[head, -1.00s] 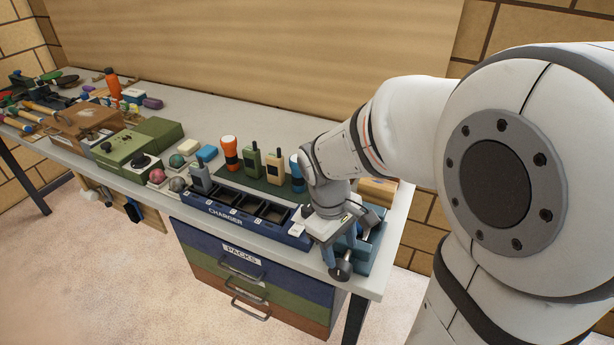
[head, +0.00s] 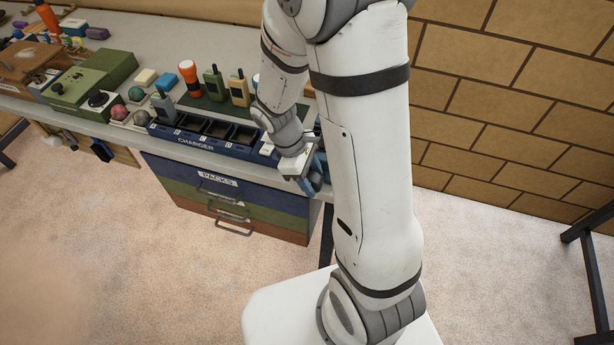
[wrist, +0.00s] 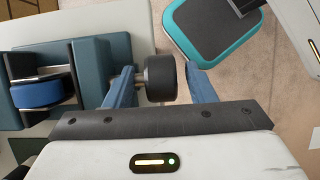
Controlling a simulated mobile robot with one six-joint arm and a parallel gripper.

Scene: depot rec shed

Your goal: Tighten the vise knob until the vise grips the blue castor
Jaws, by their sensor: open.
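The black vise knob (wrist: 160,78) shows in the wrist view, on a shaft at the right side of the blue-grey vise (wrist: 92,70). My gripper (wrist: 163,88) is open, with one blue finger on each side of the knob. The left finger is close to the knob's shaft side, and a gap shows at the right finger. The blue castor (wrist: 38,93) sits in the vise, near a metal jaw plate; I cannot tell if the jaws touch it. In the head view my gripper (head: 312,182) is at the bench's right end, and my arm hides most of the vise.
The blue charger (head: 196,143) lies along the bench's front edge, left of my gripper. Radios and an orange torch (head: 189,76) stand behind it. A drawer unit (head: 228,195) labelled PACKS hangs below. Open floor (head: 130,250) lies in front of the bench.

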